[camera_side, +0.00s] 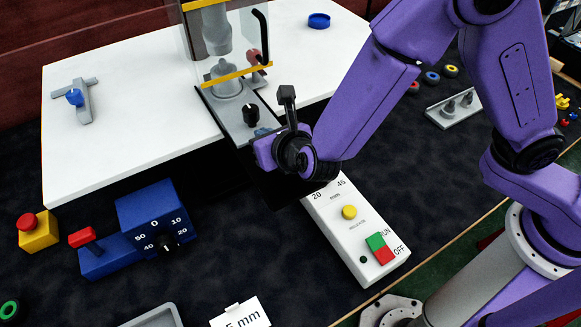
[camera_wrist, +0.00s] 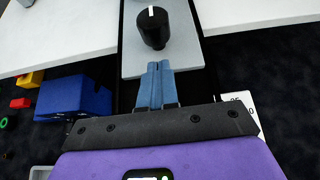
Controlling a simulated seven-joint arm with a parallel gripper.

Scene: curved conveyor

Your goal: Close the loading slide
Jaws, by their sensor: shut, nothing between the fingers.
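The loading slide is a grey plate (camera_side: 232,120) with a black knob (camera_side: 251,115) near its front end. It lies in a dark channel in front of the clear guard and press. In the wrist view the slide's plate (camera_wrist: 190,56) and the upright knob (camera_wrist: 153,27), with a white mark on top, are straight ahead of my fingers. My gripper (camera_wrist: 156,72) has its blue fingers together and empty, with the tips at the plate's front edge, short of the knob. In the side view my gripper (camera_side: 262,132) is just in front of the knob; whether it touches the plate is unclear.
A clear guard with yellow edging (camera_side: 236,75) stands over the press. White table tops (camera_side: 130,110) flank the channel. A white control box (camera_side: 335,215) with red and green switches lies below my wrist. A blue dial box (camera_side: 150,210) and a yellow stop-button box (camera_side: 38,235) stand left.

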